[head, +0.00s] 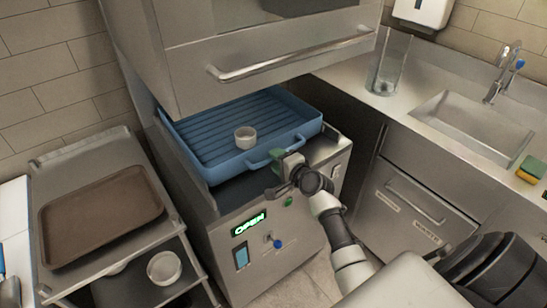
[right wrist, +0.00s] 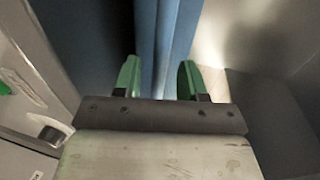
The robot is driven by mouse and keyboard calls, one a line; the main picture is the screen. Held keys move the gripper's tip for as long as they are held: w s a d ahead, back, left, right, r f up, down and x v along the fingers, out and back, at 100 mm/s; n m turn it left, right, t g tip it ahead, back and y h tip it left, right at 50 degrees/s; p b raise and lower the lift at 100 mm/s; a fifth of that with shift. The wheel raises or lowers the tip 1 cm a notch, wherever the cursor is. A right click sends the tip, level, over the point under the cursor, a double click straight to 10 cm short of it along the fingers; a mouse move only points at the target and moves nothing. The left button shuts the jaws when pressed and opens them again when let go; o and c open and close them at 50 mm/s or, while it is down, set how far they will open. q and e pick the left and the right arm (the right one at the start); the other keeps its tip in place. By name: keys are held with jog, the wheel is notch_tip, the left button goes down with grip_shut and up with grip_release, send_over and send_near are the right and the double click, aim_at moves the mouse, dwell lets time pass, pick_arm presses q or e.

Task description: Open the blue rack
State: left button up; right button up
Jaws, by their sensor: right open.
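The blue rack (head: 205,140) is a ribbed tray with raised walls on top of the steel machine, below the hood. Its blue handle (head: 262,161) sticks out at the front. A small white cup (head: 245,138) stands in the rack. My left gripper is not in view.
The machine front has a green OPEN display (head: 249,224) and a blue-tipped switch (head: 277,243). The hood handle (head: 290,62) hangs above the rack. A steel cart with a brown tray (head: 60,250) stands left. A glass container (head: 389,62) and a sink (head: 470,128) are right.

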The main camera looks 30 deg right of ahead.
jog(key=shift+x, duration=1.05)
grip_shut()
